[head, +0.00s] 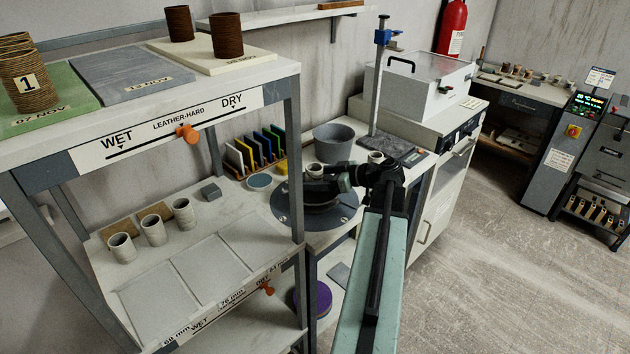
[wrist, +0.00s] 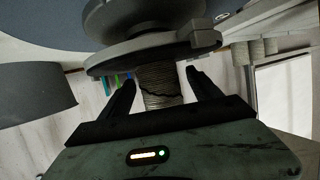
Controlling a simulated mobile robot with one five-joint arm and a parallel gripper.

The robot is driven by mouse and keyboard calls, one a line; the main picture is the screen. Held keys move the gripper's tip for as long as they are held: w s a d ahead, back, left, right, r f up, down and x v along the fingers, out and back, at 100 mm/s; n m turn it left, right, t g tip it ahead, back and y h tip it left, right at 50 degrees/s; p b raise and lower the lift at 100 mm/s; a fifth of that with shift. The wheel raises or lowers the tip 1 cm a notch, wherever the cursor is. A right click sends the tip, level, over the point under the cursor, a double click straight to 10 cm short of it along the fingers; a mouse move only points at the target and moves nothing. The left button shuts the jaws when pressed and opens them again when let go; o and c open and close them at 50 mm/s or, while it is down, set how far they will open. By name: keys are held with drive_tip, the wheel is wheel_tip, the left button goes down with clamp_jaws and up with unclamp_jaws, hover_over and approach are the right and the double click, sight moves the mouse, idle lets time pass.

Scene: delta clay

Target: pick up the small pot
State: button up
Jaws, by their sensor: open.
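A small pale ridged pot (head: 315,170) stands on the dark round wheel (head: 287,203) in the head view. In the wrist view the pot (wrist: 158,78) appears between the two fingers, with a dark jagged line across it. My gripper (head: 316,181) is open and reaches in from the right at the pot; it also shows in the wrist view (wrist: 161,82). A gap shows between the pot and each finger. In the head view my gripper partly hides the wheel and the pot's lower part.
A grey bucket (head: 334,142) stands behind the pot. Another small pot (head: 376,157) stands near the scale and blue-clamped post (head: 381,80). Several pots (head: 153,229) stand on the left rack's middle shelf. Coloured upright slabs (head: 255,150) stand behind the wheel.

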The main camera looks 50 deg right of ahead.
sight(308, 168)
drive_tip(key=shift+w+a+f, duration=0.1)
drive_tip(key=shift+w+f, duration=0.15)
drive_tip(key=shift+w, duration=0.1)
drive_tip(key=shift+r, duration=0.1)
drive_tip(key=c, duration=1.5)
drive_tip(key=shift+r+p, duration=0.65)
drive_tip(key=shift+p, duration=0.1)
wheel_tip(308, 168, up, 3)
drive_tip(key=p, duration=0.3)
drive_tip(key=shift+s, duration=0.15)
drive_tip(key=s, duration=0.5)
drive_tip(key=s+d, duration=0.1)
drive_tip(key=s, duration=0.4)
drive_tip(key=s+d, duration=0.1)
drive_tip(key=s, duration=0.4)
drive_tip(key=shift+s+d+r+p, duration=0.1)
drive_tip(key=shift+s+r+p, duration=0.2)
drive_tip(key=shift+s+r, duration=0.05)
